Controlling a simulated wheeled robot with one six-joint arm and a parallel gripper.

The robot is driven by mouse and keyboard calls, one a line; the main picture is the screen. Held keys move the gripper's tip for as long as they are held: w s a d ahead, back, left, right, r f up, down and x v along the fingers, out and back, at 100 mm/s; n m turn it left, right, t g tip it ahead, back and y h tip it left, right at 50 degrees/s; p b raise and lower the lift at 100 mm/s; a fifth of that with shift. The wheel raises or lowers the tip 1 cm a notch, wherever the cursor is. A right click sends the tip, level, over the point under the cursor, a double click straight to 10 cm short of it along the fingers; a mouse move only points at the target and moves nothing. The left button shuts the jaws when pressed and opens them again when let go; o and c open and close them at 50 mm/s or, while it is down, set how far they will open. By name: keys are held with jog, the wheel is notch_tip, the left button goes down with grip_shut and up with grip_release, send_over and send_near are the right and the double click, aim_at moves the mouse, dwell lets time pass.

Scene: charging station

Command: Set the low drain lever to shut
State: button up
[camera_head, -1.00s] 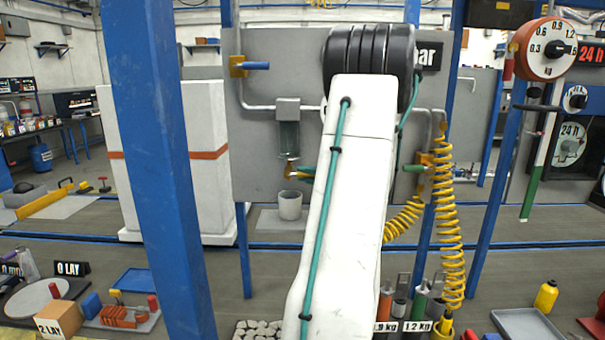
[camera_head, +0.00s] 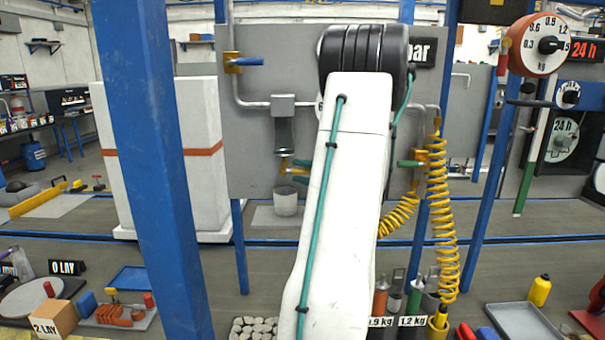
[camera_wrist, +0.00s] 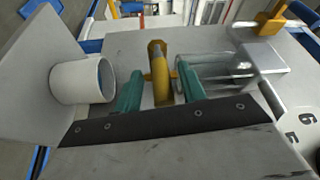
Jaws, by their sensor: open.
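The low drain lever (camera_head: 285,167) is small and yellow-orange, below the clear bowl (camera_head: 284,135) on the grey panel. In the wrist view the lever (camera_wrist: 159,75) lies between the two teal fingers of my gripper (camera_wrist: 160,92), with visible gaps on both sides. The gripper is open around it and does not grip it. The bowl also shows in the wrist view (camera_wrist: 215,70).
A grey cup (camera_head: 286,203) stands below the lever; it also shows in the wrist view (camera_wrist: 82,80), left of the fingers. A blue-handled valve (camera_head: 245,62) is higher on the panel. A green-handled valve (camera_head: 411,163) and yellow coiled hose (camera_head: 440,220) are right of my arm.

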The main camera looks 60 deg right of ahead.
jog(key=s, duration=0.7)
jog(key=shift+s+f, duration=0.35)
jog(key=shift+s, duration=0.05)
jog(key=shift+d, duration=0.1)
